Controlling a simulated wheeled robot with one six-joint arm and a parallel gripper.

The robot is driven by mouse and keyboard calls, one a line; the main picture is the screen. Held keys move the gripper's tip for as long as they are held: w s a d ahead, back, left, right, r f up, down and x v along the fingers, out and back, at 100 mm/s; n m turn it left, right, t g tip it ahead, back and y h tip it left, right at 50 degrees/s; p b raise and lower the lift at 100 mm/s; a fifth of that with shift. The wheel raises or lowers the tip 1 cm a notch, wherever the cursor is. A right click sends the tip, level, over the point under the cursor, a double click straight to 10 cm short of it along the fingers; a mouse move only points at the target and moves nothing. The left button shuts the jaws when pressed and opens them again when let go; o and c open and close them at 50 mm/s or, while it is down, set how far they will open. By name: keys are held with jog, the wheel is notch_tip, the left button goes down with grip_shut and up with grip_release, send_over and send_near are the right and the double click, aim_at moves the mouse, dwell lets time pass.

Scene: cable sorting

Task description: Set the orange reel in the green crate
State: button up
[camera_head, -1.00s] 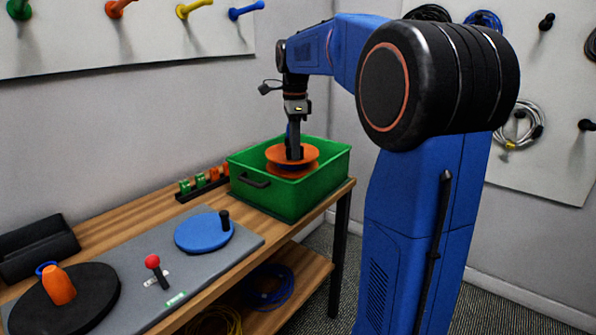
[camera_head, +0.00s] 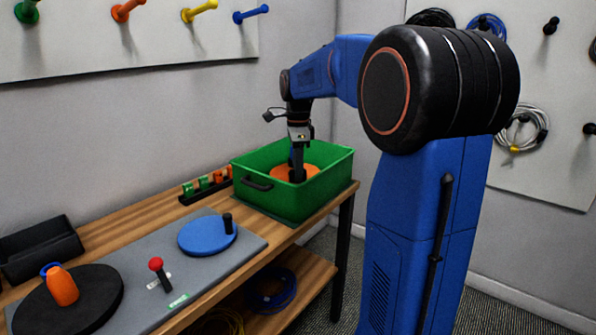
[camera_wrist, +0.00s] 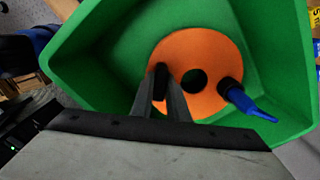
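The orange reel (camera_head: 312,172) is inside the green crate (camera_head: 308,205), its upper flange below the rim. In the wrist view its round orange flange (camera_wrist: 213,55) has a dark centre hole, and a blue plug with a black collar (camera_wrist: 240,98) sticks out at its right. My gripper (camera_head: 297,177) points straight down into the crate. In the wrist view its fingers (camera_wrist: 161,98) are close together around a dark upright piece, seemingly the reel's handle, off the centre hole. The reel's underside and any contact with the crate floor are hidden.
The crate stands at the right end of the wooden bench. Left of it are a rack of small green and orange pieces (camera_head: 207,184), a blue disc with a black handle (camera_head: 203,237), a red-knobbed lever (camera_head: 157,267) and a black disc (camera_head: 100,300) bearing an orange piece (camera_head: 62,286).

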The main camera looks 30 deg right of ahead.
jog(key=o, duration=0.4)
jog(key=shift+c, duration=0.2)
jog(key=shift+r, duration=0.1)
notch_tip(320, 180, up, 12)
jog(key=s+a+f+n+t, duration=0.1)
jog(key=s+a+f+n, duration=0.3)
jog(key=s+f+n, duration=0.3)
jog(key=s+a+f+n+t, duration=0.2)
jog(key=s+a+f+n, duration=0.3)
jog(key=s, duration=0.8)
jog(key=s+a+f+n+t, duration=0.1)
jog(key=s+a+f+n, duration=0.4)
jog(key=s+f+n, duration=0.4)
jog(key=shift+s+a+f+n+t, duration=0.15)
jog(key=shift+s+f+n+t, duration=0.25)
jog(key=shift+s+n, duration=0.35)
jog(key=shift+w, duration=0.1)
